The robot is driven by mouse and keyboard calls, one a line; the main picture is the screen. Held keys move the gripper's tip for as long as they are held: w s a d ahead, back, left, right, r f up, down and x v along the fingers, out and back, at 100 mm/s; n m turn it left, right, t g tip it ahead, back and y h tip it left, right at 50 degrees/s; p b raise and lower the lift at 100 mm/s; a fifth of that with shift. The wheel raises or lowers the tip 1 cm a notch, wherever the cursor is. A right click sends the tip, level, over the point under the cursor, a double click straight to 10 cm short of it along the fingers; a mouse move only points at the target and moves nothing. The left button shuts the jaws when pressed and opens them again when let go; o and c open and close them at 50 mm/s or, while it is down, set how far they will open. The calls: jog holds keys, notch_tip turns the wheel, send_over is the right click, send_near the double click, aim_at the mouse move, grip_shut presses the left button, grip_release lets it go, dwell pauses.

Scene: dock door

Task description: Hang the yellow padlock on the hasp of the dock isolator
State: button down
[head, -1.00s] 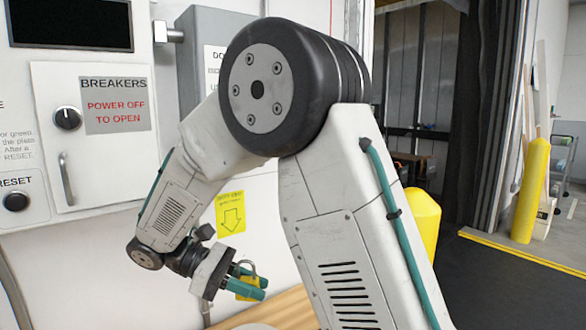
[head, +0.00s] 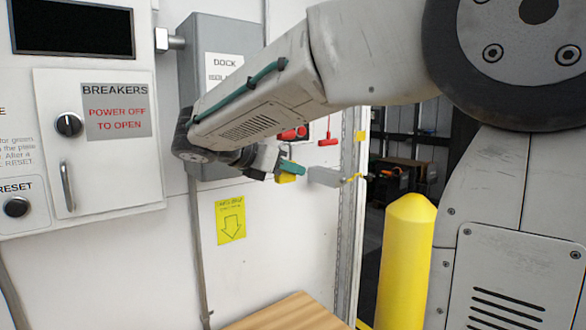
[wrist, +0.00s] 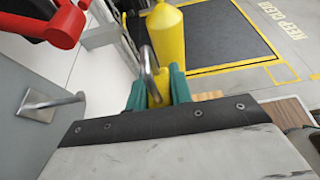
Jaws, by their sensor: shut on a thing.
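My gripper (head: 292,167) is shut on the yellow padlock (head: 286,178), held raised in front of the wall. In the wrist view the padlock (wrist: 157,95) sits between the green fingers, with its metal shackle (wrist: 149,62) pointing away from the gripper. The grey dock isolator (head: 222,62) is on the wall, its front partly hidden by my arm. In the wrist view a red handle (wrist: 65,24) is at upper left. Below it a metal bar on a small plate (wrist: 58,103), which looks like the hasp, is left of the padlock and apart from it.
A small grey box (head: 325,177) sticks out right of the gripper; a red handle (head: 328,141) hangs above it. A yellow bollard (head: 405,255) stands at the doorway. A wooden top (head: 285,312) is below. The breaker cabinet (head: 92,140) is at left.

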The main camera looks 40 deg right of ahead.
jog(key=w, duration=0.7)
jog(key=shift+f, duration=0.45)
jog(key=shift+w+f, duration=0.1)
jog(key=shift+w, duration=0.05)
dwell(0.4)
dwell(0.4)
jog(key=c, duration=1.2)
grip_release()
jog(key=shift+o, duration=0.2)
jog(key=shift+a, duration=0.15)
jog(key=v, duration=0.8)
jog(key=shift+r, duration=0.2)
